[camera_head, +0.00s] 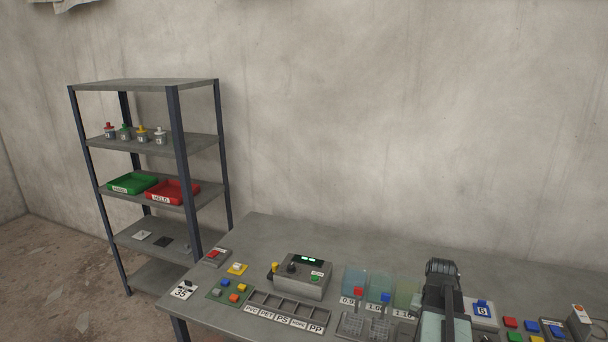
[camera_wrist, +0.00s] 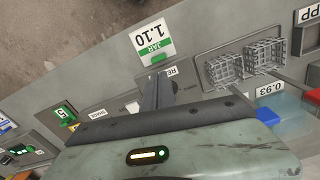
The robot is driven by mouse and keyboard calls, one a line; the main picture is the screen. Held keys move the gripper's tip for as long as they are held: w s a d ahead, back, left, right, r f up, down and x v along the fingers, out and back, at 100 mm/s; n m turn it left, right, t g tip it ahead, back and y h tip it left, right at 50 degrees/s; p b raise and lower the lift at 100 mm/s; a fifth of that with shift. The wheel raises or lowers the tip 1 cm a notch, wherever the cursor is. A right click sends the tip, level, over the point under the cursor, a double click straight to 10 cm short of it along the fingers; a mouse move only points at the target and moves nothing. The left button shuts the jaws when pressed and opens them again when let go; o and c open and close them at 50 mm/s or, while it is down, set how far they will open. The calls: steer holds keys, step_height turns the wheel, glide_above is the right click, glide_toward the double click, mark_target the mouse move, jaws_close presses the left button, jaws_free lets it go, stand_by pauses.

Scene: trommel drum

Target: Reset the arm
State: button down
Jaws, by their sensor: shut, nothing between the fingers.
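My gripper (camera_wrist: 158,82) shows in the wrist view as dark fingers closed together with nothing between them. It points toward the table edge beside a card marked JAR 1.10 (camera_wrist: 155,42); I cannot tell how high it is above the table. In the head view my arm (camera_head: 440,300) rises at the lower right over the table, and the fingers cannot be made out there.
The grey table (camera_head: 255,235) holds a compartment tray (camera_head: 285,308), a control box (camera_head: 302,277), clear tanks (camera_head: 355,278) and wire baskets (camera_wrist: 222,70). Coloured blocks (camera_head: 510,323) sit right of my arm. A shelf rack (camera_head: 175,140) stands left. The table's back strip is clear.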

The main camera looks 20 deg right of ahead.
steer(key=w+a+n, duration=0.2)
steer(key=w+a, duration=0.2)
steer(key=a, duration=0.6)
steer(key=w+a+n, duration=0.3)
steer(key=w+a, duration=0.1)
steer(key=a, duration=0.6)
steer(key=a+n, duration=0.4)
steer(key=a, duration=1.2)
steer(key=shift+s, duration=0.45)
